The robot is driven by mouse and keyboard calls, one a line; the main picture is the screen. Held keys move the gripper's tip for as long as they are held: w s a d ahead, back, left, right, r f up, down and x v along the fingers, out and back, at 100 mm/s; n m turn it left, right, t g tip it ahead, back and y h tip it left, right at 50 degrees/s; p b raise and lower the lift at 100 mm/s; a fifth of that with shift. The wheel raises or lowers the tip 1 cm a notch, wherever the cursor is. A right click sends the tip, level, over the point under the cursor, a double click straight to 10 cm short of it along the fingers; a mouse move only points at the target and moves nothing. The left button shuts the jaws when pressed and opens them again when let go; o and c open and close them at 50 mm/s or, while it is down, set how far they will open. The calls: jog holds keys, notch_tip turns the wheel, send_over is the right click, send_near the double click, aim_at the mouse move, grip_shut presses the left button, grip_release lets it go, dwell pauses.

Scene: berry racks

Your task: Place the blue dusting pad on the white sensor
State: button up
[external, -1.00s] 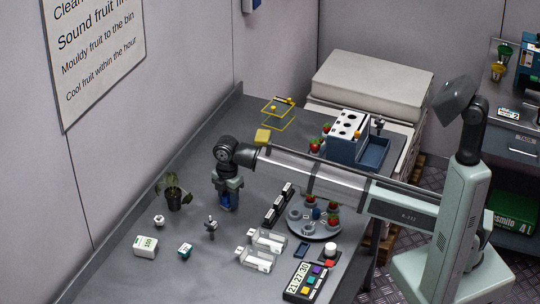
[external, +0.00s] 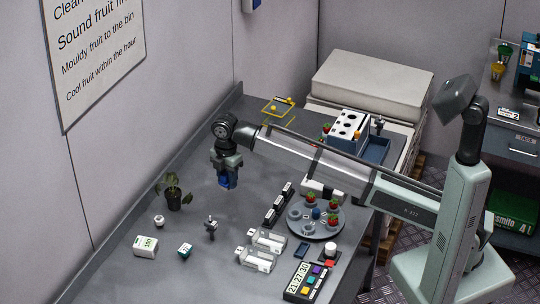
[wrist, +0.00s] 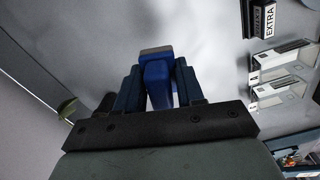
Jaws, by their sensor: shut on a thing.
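The blue dusting pad (wrist: 158,75) is between the fingers of my gripper (wrist: 159,92), with a grey pad face at its far end in the wrist view. In the external view my gripper (external: 227,174) is shut on it, and the blue pad (external: 225,183) shows below the fingers, over the back left part of the table. A small white round device (external: 159,221) stands near the plant, and a white box with a green display (external: 145,246) is at the front left. I cannot tell for sure which one is the white sensor.
A potted plant (external: 173,192) stands left of my gripper. A small metal stand (external: 211,228), clear containers (external: 257,260), black label blocks (external: 278,205) and a round grey tray (external: 316,232) with berries lie to the front and right. The table below my gripper is bare.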

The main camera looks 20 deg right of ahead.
jog(key=shift+s+a+r, duration=0.1)
jog(key=shift+r, duration=0.3)
jog(key=s+a+n, duration=0.1)
jog(key=s+a, duration=0.5)
notch_tip(320, 180, up, 5)
jog(key=n, duration=0.2)
send_over(145, 242)
jog(key=shift+f, duration=5)
jog(key=shift+f, duration=0.15)
jog(key=o, duration=1)
jog(key=shift+o, duration=0.2)
